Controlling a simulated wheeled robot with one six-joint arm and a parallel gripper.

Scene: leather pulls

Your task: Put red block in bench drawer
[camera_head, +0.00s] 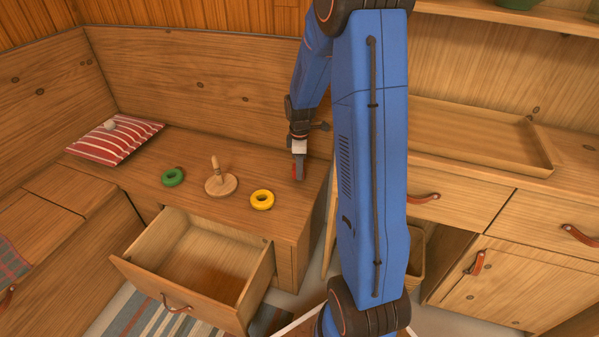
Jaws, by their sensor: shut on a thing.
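My gripper (298,178) reaches down over the right end of the wooden bench (240,170). It is shut on the red block (294,173), of which only a small red part shows beside the fingers. I cannot tell whether the block touches the bench top. The bench drawer (205,262) below is pulled open and looks empty. Its leather pull (177,305) is on the front panel. The drawer lies to the left of and below my gripper.
A yellow ring (262,200), a wooden peg stand (221,184) and a green ring (173,177) sit on the bench. A striped cushion (115,139) lies at the back left. A cabinet with a wooden tray (470,128) stands at right.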

